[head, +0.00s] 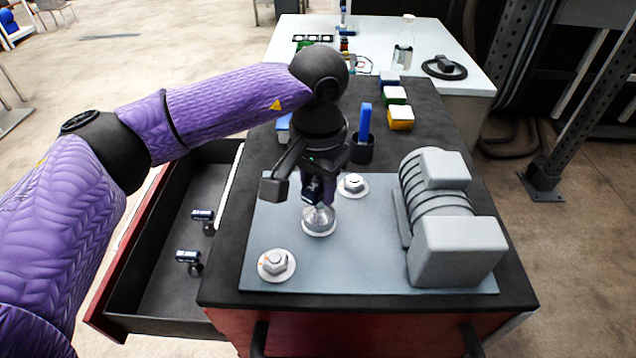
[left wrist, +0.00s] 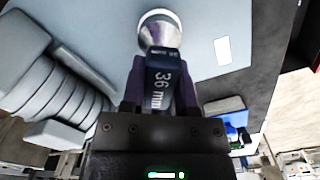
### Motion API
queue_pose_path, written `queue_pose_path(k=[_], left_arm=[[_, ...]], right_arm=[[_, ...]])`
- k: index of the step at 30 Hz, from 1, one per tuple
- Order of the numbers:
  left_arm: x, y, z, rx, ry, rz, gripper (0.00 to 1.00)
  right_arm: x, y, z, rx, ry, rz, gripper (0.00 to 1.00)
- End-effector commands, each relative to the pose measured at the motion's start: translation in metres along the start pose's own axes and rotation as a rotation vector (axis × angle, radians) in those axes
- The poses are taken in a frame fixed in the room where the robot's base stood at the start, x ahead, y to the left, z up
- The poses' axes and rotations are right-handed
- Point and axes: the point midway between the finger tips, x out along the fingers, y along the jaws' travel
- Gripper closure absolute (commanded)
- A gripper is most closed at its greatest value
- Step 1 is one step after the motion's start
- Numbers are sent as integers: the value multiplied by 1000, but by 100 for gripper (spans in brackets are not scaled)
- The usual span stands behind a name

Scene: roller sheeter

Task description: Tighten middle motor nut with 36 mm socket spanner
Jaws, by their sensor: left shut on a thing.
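My left gripper (head: 312,188) is shut on the 36 mm socket spanner (head: 319,215). In the left wrist view the spanner's dark block (left wrist: 160,80) reads "36 mm" between the fingers. Its silver socket points down over the middle nut position on the grey plate (head: 365,265), and the nut under it is hidden. A near nut (head: 275,262) and a far nut (head: 352,184) sit on round washers on the plate. The grey ribbed motor (head: 455,250) stands to the right. My right gripper is not in view.
An open drawer (head: 150,290) at the left holds two labelled sockets (head: 203,215). A dark cup (head: 361,150) with a blue item stands behind the plate, near small coloured boxes (head: 400,117). A white table (head: 455,95) with a bottle (head: 403,45) is farther back.

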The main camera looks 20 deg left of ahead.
Motion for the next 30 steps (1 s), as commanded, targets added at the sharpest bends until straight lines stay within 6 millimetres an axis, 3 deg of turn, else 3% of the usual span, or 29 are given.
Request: queue_pose_path(k=[15,26,30], left_arm=[[-28,0,0,-1,4,-1,100],[-31,0,0,0,3,0,100],[-47,0,0,0,5,0,100]], right_arm=[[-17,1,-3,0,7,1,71],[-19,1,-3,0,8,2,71],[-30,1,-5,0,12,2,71]])
